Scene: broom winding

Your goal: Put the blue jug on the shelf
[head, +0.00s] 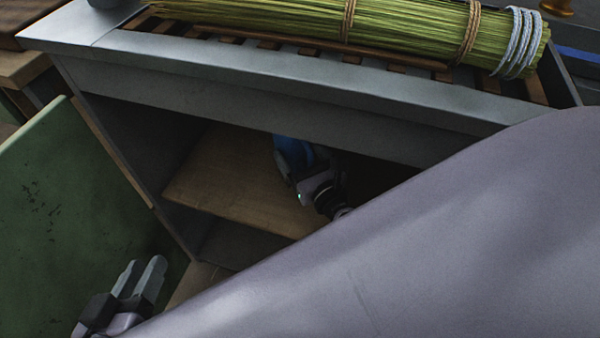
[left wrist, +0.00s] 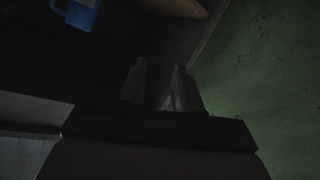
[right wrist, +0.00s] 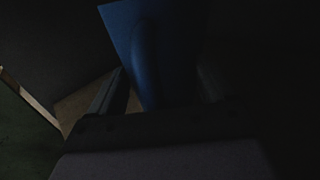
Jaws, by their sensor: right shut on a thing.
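The blue jug (head: 288,152) is inside the cabinet, partly hidden by the cabinet's front rail and my right gripper. The wooden shelf (head: 230,190) lies inside the cabinet, beneath and left of the jug in the head view. I cannot tell whether the jug touches it. My right gripper (head: 293,177) reaches into the cabinet and is shut on the jug; the right wrist view shows the jug (right wrist: 165,50) between its fingers. My left gripper (head: 148,272) is empty, its fingers a little apart, near the green door. The jug also shows in the left wrist view (left wrist: 76,12).
The green cabinet door (head: 60,210) stands open at the left. A straw broom bundle (head: 400,30) with cord windings lies on the slatted cabinet top (head: 270,62). My own large grey arm link blocks the lower right of the head view. The shelf's left part is bare.

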